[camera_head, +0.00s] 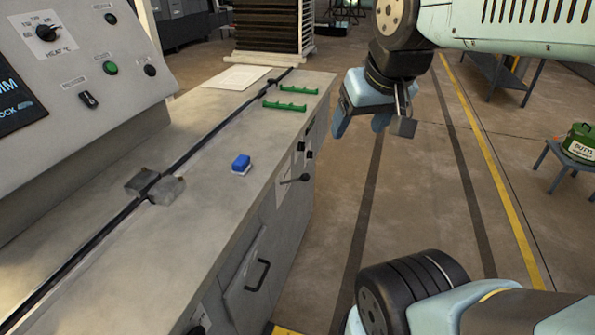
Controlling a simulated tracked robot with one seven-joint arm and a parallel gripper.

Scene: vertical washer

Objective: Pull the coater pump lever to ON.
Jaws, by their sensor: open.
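A small lever (295,180) with a dark ball end sticks out from a light plate on the front face of the grey bench (255,205). It is probably the coater pump lever, but its label is too small to read and I cannot tell its ON side. My gripper (361,122) hangs over the floor to the right of the bench. It is above and to the right of the lever in the picture, apart from it. Its light blue fingers are spread, with nothing seen between them.
Black knobs (301,146) sit above the lever. A drawer with a black handle (258,275) is below left. Open floor (410,200) lies right; a green can (580,143) stands on a stool.

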